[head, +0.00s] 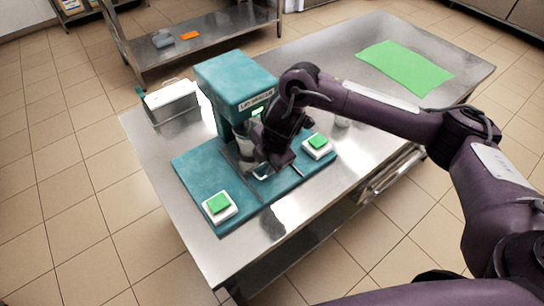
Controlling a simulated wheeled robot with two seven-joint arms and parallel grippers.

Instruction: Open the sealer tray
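The teal sealer (226,82) stands on the steel table, with a teal base (238,217) and a labelled upper housing. Its base carries two white button boxes with green tops, a near-left one (219,206) and a right one (318,145). The sealer tray area (235,163), with metal rails and a small grey part, lies under the housing. My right gripper (266,168) points down over this area, in front of the housing. Its fingers are dark and partly hidden, so I cannot tell whether they are apart or touching the tray. My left gripper is out of view.
A green sheet (404,67) lies at the table's far right. A small pale cup-like thing (342,119) is beneath my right forearm. A lower steel shelf (205,38) stands behind.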

